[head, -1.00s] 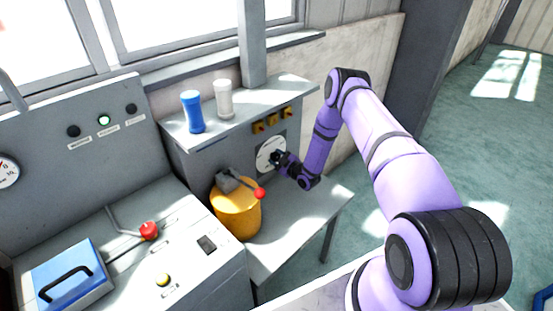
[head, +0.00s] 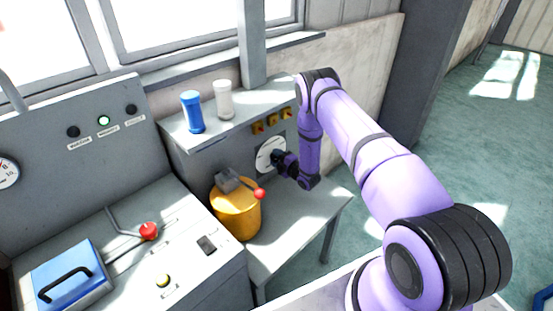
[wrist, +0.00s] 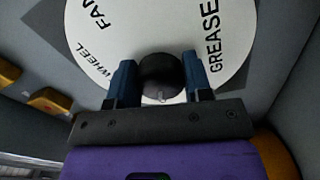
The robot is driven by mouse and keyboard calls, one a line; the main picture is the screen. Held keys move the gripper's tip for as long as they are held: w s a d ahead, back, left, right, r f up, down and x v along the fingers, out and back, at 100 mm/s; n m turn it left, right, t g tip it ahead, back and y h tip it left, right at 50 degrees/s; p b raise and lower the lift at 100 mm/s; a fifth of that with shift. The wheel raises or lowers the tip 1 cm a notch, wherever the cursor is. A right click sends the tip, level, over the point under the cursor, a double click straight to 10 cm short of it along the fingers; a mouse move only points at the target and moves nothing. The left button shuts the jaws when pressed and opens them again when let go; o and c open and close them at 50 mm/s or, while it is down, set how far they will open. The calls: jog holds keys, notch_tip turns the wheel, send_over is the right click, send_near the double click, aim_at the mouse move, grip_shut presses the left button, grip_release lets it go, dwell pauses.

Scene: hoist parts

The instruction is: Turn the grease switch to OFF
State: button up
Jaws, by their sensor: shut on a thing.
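The white round dial plate (wrist: 230,50) is on the front of the grey cabinet; it also shows in the head view (head: 264,152). In the wrist view it bears the words FAN, WHEEL and GREASE, seen at an angle. A round black knob (wrist: 158,68) is at its middle, with a small light mark at its lower edge. My gripper (wrist: 160,82) has one blue finger on each side of the knob and is shut on it. In the head view my gripper (head: 281,158) reaches the dial from the right and hides the knob. No OFF label is readable.
Several yellow switches (head: 272,121) sit above the dial. A blue cylinder (head: 192,112) and a white cylinder (head: 223,99) stand on the cabinet top.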

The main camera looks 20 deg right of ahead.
jog(key=shift+d+f, duration=0.1)
dwell(0.4)
jog(key=o, duration=0.9)
jog(key=shift+s, duration=0.1)
jog(key=v, duration=1)
jog(key=shift+s+d, duration=0.1)
jog(key=shift+s, duration=0.2)
jog(key=shift+d, duration=0.1)
